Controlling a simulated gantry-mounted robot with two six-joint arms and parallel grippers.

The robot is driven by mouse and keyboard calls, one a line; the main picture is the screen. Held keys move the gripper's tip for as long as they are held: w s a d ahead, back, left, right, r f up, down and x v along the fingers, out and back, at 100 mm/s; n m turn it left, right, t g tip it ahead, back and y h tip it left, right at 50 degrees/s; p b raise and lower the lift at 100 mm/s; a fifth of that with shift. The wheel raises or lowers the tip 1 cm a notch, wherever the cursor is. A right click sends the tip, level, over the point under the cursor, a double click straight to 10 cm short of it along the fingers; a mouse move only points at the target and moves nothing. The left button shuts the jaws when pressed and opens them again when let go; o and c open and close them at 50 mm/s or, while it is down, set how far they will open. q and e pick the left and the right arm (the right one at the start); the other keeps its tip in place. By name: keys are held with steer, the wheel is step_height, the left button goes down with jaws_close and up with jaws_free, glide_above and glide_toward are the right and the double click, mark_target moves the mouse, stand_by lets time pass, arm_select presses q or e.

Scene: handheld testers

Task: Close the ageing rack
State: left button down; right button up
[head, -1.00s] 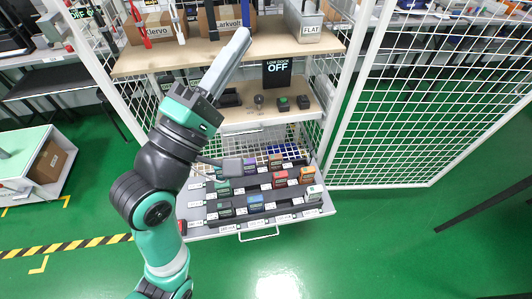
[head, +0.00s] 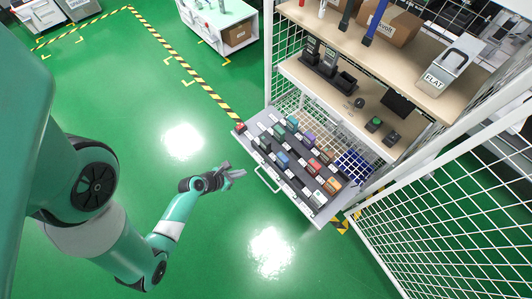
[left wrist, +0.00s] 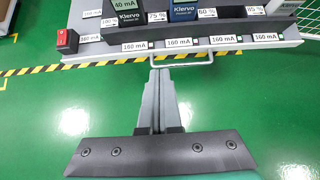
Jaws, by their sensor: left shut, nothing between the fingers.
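The ageing rack's grey drawer (head: 302,190) is pulled out of the wire-sided shelf unit and holds rows of coloured testers (head: 283,160). Its thin front handle (head: 267,181) faces me. In the left wrist view the handle (left wrist: 183,64) crosses just beyond my fingertips, in front of the drawer's label strip (left wrist: 205,42). My left gripper (head: 241,173) is shut and empty, just in front of the handle's left end; the fingers show together in the left wrist view (left wrist: 160,76). I cannot tell whether they touch the handle. My right gripper is out of view.
A red-topped block (head: 240,127) sits at the drawer's left corner. Shelves above carry chargers (head: 374,124) and a metal box marked FLAT (head: 447,70). An open mesh door (head: 430,225) stands to the right. The green floor before the drawer is clear.

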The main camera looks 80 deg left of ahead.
arm_select(q)
steer(key=b, duration=0.8)
glide_toward(270, 163)
steer(key=f, duration=0.1)
steer(key=w+a+f, duration=0.1)
steer(key=f, duration=0.1)
steer(key=w+f, duration=0.1)
steer(key=f, duration=0.1)
steer(key=shift+w+a, duration=0.25)
steer(key=shift+a, duration=0.05)
steer(key=shift+w+a, duration=0.15)
steer(key=shift+w, duration=0.2)
steer(key=shift+w+r, duration=0.15)
